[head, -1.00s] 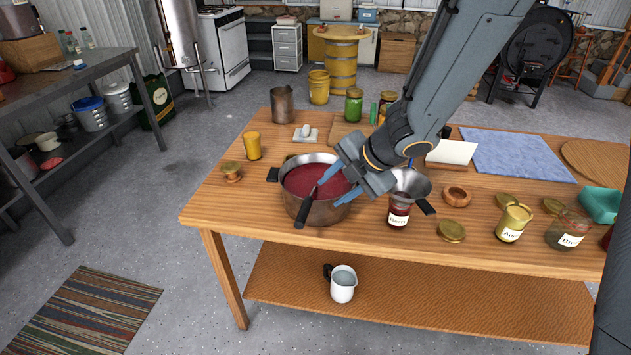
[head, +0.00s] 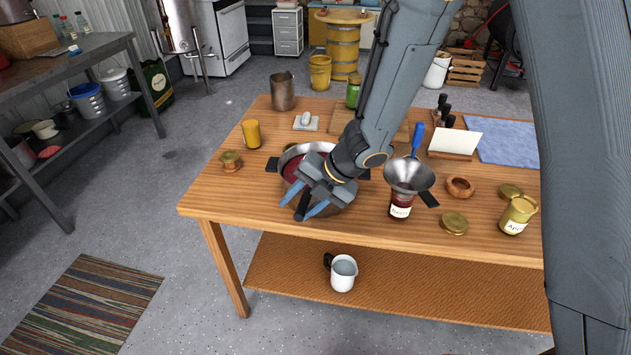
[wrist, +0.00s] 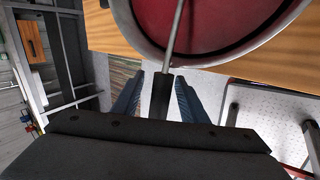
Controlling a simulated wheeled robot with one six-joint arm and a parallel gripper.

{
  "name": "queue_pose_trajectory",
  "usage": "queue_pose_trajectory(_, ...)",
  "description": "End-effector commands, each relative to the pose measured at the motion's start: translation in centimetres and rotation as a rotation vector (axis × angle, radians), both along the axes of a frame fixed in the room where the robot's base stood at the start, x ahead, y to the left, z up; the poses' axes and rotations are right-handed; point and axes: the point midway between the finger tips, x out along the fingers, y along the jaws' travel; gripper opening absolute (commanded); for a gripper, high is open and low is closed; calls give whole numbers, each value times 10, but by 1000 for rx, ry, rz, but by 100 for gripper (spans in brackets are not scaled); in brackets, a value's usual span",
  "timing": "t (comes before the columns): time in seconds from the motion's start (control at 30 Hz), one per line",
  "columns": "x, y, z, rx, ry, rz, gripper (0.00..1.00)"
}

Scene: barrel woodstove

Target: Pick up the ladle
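The ladle (head: 301,209) rests in a steel pot (head: 343,203) of dark red liquid, its black handle sticking out over the front rim. In the wrist view its thin metal shaft crosses the rim, and the black handle (wrist: 161,97) points toward me. The ladle's bowl is hidden in the liquid. My gripper (head: 297,207) is at the pot's front edge, its two blue fingers on either side of the handle. In the wrist view my gripper (wrist: 160,80) is open, with a gap showing between each finger and the handle.
A steel funnel (head: 409,174) sits on a red jar (head: 401,206) to the right of the pot. The front left of the wooden table (head: 215,200) is clear.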

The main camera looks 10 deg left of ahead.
Motion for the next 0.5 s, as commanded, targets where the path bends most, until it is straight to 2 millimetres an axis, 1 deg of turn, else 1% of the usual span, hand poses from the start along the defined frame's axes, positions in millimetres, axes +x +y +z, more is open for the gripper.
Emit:
queue_pose_trajectory(0.1, 1, 2, -4, 0, -1, -2, 39)
queue_pose_trajectory(0.27, 1, 2, -3, 0, -1, -2, 39)
queue_pose_trajectory(0.3, 1, 2, -3, 0, -1, -3, 38)
queue_pose_trajectory(0.37, 1, 2, -3, 0, -1, -3, 28)
queue_pose_trajectory(0.5, 1, 2, -3, 0, -1, -3, 4)
